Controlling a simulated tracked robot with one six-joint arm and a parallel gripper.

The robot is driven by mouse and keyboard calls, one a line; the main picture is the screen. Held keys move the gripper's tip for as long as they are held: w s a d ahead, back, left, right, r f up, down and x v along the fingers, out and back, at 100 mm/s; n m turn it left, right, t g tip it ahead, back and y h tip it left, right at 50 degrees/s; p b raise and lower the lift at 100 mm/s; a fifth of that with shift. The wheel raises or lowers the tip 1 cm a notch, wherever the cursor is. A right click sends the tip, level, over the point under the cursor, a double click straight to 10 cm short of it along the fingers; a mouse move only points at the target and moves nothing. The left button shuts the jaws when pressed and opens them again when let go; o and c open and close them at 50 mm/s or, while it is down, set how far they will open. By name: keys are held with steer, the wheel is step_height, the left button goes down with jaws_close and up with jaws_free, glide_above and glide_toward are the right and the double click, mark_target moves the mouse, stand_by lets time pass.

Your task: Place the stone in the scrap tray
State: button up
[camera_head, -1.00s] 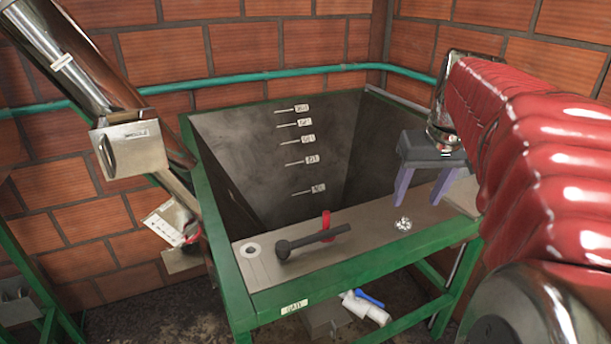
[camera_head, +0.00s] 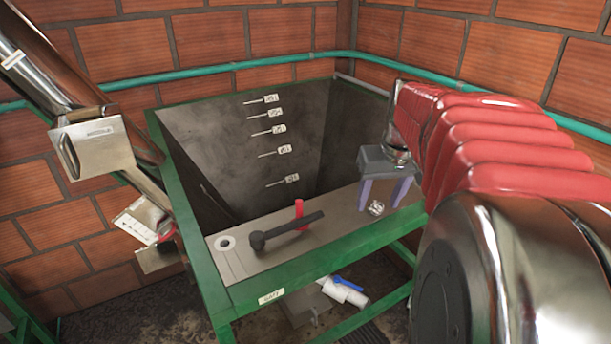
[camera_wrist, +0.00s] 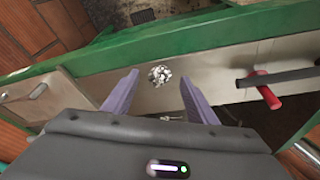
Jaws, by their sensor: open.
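The stone (camera_head: 376,208), a small speckled silver-grey lump, rests on the pale shelf (camera_head: 340,215) along the hopper's front edge. My gripper (camera_head: 378,200) is open above it, with its two purple fingers pointing down. In the wrist view the stone (camera_wrist: 160,75) shows between the fingertips and slightly beyond them, with gaps on both sides. The fingers do not hold it. I cannot identify a scrap tray with certainty in either view.
The deep grey hopper (camera_head: 240,150) opens behind, within a green frame (camera_head: 300,262). A steel chute (camera_head: 95,145) stands at left. A white pipe with blue valve (camera_head: 345,290) is below.

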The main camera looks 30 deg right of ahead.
mark_target(377, 207)
steer(key=shift+w+f, duration=0.2)
steer(key=shift+f, duration=0.45)
steer(key=shift+d, duration=0.1)
steer(key=shift+c, duration=0.7)
steer(key=c, duration=1.1)
steer(key=shift+r, duration=0.1)
step_height(377, 207, up, 10)
steer(key=shift+f, duration=0.1)
